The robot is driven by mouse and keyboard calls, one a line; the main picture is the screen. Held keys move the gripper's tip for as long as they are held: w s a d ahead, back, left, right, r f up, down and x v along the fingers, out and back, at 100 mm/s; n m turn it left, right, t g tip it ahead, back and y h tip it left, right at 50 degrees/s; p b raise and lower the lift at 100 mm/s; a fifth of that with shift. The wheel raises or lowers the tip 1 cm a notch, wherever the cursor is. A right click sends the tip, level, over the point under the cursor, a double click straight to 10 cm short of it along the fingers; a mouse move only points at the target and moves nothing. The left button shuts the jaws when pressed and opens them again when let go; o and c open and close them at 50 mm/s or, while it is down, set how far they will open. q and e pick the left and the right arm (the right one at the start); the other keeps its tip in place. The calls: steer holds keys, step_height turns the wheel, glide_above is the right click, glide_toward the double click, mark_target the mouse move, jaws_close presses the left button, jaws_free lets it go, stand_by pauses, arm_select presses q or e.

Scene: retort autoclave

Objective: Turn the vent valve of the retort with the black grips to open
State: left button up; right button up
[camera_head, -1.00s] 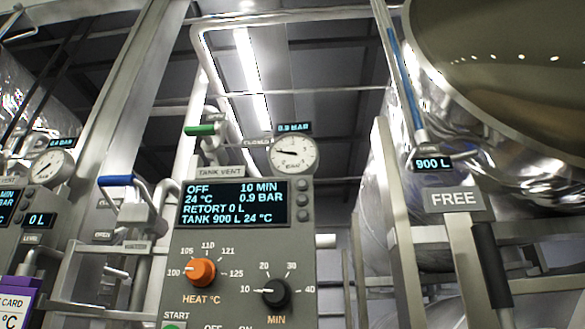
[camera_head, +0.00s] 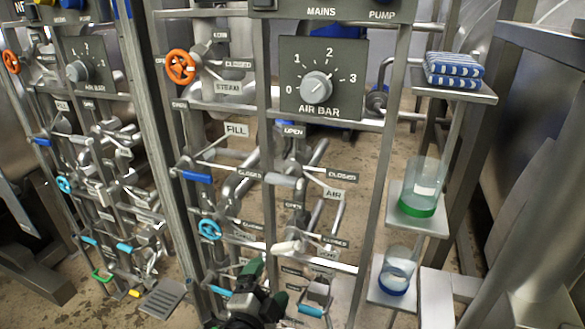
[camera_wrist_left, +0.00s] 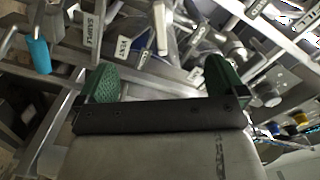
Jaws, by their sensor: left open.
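My left gripper (camera_head: 267,284), with green finger pads, is low at the pipework below the AIR BAR panel (camera_head: 325,78). In the left wrist view the gripper (camera_wrist_left: 160,78) is open, with a pale lever (camera_wrist_left: 161,27) showing between and beyond its fingers. A label partly readable as VENT (camera_wrist_left: 123,46) sits left of that lever, and a SAMPLE label (camera_wrist_left: 92,30) further left. In the head view a white-gripped lever (camera_head: 286,247) is just above the gripper. I cannot tell whether it is the vent valve. No black valve grips are clearly visible. My right gripper is out of view.
Nearby are an orange wheel (camera_head: 180,67), a blue FILL lever (camera_head: 196,177), a blue wheel (camera_head: 209,230) and a cyan lever (camera_head: 311,311). Shelves at right hold a folded striped cloth (camera_head: 453,69) and beakers (camera_head: 418,190). Crowded pipes surround the gripper.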

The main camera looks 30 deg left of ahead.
mark_target(283, 250)
arm_select(q)
steer(key=w+a+m+p, duration=0.1)
steer(key=w+m+p, duration=0.2)
steer(key=m, duration=0.3)
steer(key=w+a+m+p, duration=0.1)
steer(key=w+m+p, duration=0.2)
steer(key=m, duration=0.3)
steer(key=w+m+p, duration=0.3)
steer(key=w+m, duration=0.1)
steer(key=m, duration=0.1)
steer(key=shift+w+a+r+m, duration=0.2)
steer(key=shift+w+a+m, duration=0.05)
steer(key=shift+a+m, duration=0.15)
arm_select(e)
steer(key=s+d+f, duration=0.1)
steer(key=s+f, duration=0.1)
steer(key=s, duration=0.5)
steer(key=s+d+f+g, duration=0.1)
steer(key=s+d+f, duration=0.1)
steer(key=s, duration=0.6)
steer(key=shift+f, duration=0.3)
arm_select(q)
steer(key=c, duration=0.7)
steer(key=shift+c, duration=0.2)
